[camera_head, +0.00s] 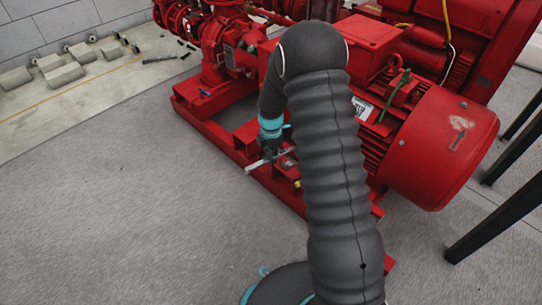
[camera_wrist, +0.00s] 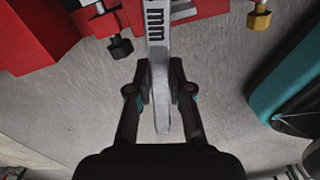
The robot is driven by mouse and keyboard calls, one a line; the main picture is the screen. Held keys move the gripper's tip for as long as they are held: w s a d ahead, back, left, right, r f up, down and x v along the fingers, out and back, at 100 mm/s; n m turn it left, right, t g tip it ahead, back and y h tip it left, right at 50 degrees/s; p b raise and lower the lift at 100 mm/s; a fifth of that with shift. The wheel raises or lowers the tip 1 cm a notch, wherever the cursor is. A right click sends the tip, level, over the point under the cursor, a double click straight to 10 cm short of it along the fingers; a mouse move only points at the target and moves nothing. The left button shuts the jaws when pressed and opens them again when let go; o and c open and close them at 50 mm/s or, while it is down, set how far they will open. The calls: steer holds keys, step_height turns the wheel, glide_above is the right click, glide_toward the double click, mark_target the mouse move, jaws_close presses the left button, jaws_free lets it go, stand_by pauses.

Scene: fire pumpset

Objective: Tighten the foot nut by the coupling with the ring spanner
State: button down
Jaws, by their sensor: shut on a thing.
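My gripper (camera_wrist: 161,90) is shut on the ring spanner (camera_wrist: 158,40), a silver bar with "mm" lettering. The spanner runs up out of the top of the wrist view, so its far ring is hidden there. In the head view my gripper (camera_head: 272,148) is low beside the red pumpset base, and the spanner's silver handle (camera_head: 257,163) sticks out to the left. A black bolt (camera_wrist: 120,46) and a brass-coloured bolt (camera_wrist: 259,18) hang at the red frame on either side of the spanner. I cannot tell whether the ring sits on a nut.
The red motor (camera_head: 440,145) stands right of my arm, the red pump (camera_head: 222,50) behind left. The red base rail (camera_head: 215,138) runs along the floor. Black legs (camera_head: 500,215) stand at the right. Grey blocks (camera_head: 62,75) lie far left. The left floor is clear.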

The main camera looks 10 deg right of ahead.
steer(key=shift+f+b, duration=0.4)
steer(key=shift+f, duration=0.25)
steer(key=shift+w, duration=0.15)
steer(key=shift+w+a+m, duration=0.15)
steer(key=shift+w+m, duration=1.4)
steer(key=shift+w, duration=0.25)
steer(key=shift+w+a+m, duration=0.1)
steer(key=shift+w+m, duration=1.45)
steer(key=shift+w, duration=0.2)
steer(key=w+d+m, duration=0.3)
steer(key=w+m, duration=0.3)
steer(key=shift+w, duration=0.2)
steer(key=shift+d, duration=0.1)
steer(key=shift+s+a, duration=0.2)
steer(key=shift+s, duration=0.1)
steer(key=shift+r, duration=0.15)
